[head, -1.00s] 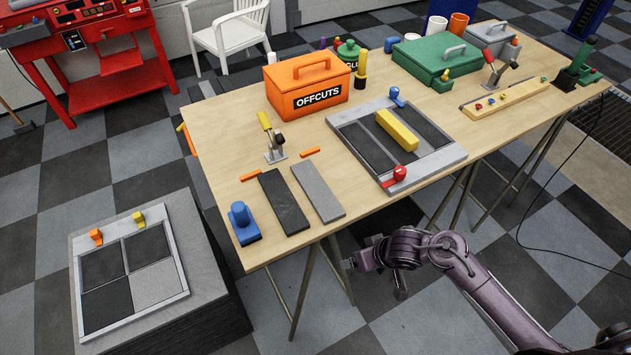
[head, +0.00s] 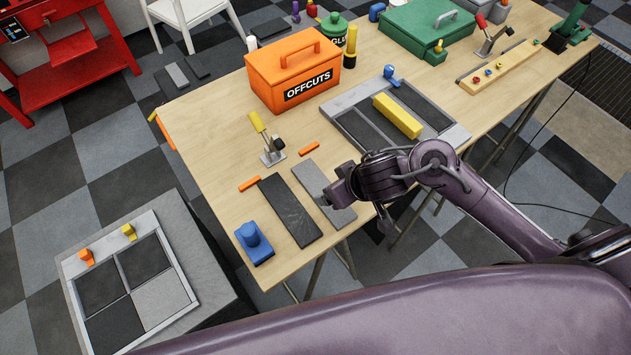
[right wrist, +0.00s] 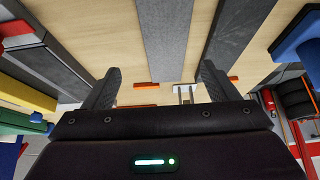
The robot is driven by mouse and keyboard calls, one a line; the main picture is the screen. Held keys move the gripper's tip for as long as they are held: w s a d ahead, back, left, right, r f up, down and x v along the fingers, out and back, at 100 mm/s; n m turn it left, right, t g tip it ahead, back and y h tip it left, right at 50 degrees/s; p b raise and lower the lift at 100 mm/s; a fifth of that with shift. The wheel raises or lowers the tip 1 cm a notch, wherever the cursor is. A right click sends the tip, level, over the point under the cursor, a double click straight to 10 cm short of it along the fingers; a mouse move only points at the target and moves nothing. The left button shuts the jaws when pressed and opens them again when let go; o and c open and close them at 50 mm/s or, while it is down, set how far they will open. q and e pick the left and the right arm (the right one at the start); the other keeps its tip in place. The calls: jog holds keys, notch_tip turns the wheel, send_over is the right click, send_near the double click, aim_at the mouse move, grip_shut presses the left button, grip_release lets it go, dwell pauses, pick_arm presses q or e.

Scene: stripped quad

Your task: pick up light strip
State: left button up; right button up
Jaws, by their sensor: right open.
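The light grey strip (head: 313,186) lies flat on the wooden table, next to the dark strip (head: 290,212) on its right side. In the right wrist view the gripper (right wrist: 160,70) is open, and the light strip (right wrist: 175,40) runs ahead between the fingers, with nothing held. The dark strip (right wrist: 238,30) lies just right of it there. I cannot tell the fingers' exact height above the table. My left gripper is not in view.
A blue block with a knob (head: 254,244) stands left of the dark strip. A toggle clamp (head: 270,148) and orange pieces (head: 309,149) lie beyond the strips. A grey fixture (head: 455,135) holding a yellow bar (head: 398,116) is to the right, near my right arm. An orange offcuts box (head: 292,78) stands behind.

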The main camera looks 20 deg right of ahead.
jog(key=shift+w+a+f+b, duration=0.15)
jog(key=shift+f+b, duration=0.2)
jog(key=shift+f, duration=0.55)
jog(key=shift+w+a+f+b, duration=0.2)
jog(key=shift+w+a+f, duration=0.1)
jog(key=shift+f, duration=0.2)
jog(key=shift+w+a+f+b, duration=0.15)
jog(key=shift+w+a+f, duration=0.1)
jog(key=shift+f, duration=0.2)
jog(key=shift+x, duration=1.15)
jog(key=shift+w, duration=0.15)
jog(key=c, duration=0.9)
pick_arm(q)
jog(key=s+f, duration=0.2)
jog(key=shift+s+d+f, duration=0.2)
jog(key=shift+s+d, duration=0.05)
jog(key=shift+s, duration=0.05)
pick_arm(e)
jog(key=shift+c, duration=1.3)
